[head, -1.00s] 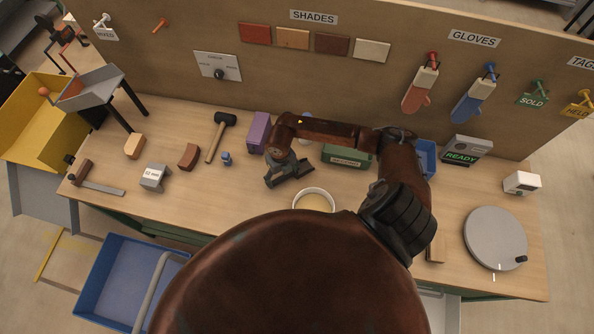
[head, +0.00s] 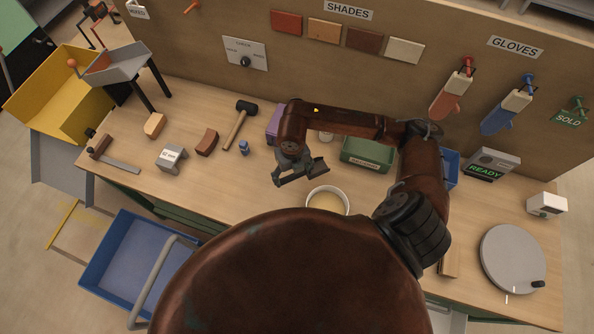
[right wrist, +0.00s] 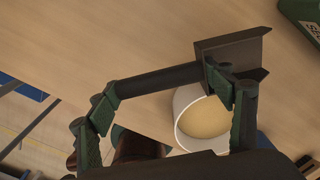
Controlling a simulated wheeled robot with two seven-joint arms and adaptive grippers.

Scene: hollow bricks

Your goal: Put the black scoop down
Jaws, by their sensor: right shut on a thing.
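My right gripper (head: 290,160) is over the table, behind and left of a white bowl (head: 343,193) with tan contents. It is shut on the black scoop (head: 312,168). In the right wrist view the scoop's dark handle (right wrist: 160,82) runs between the green-padded fingers (right wrist: 170,105), with its squarish head (right wrist: 232,52) beyond the right finger. The bowl (right wrist: 187,99) shows behind that finger, partly hidden. I cannot tell whether the scoop touches the table. My left gripper is not in view.
A purple block (head: 273,122) stands behind the gripper, partly hidden by my arm. A green bin (head: 367,153) stands to the right. A hammer (head: 236,128), a blue weight (head: 244,148) and brown blocks (head: 206,141) lie left. Bare tabletop (head: 245,185) lies left of the bowl.

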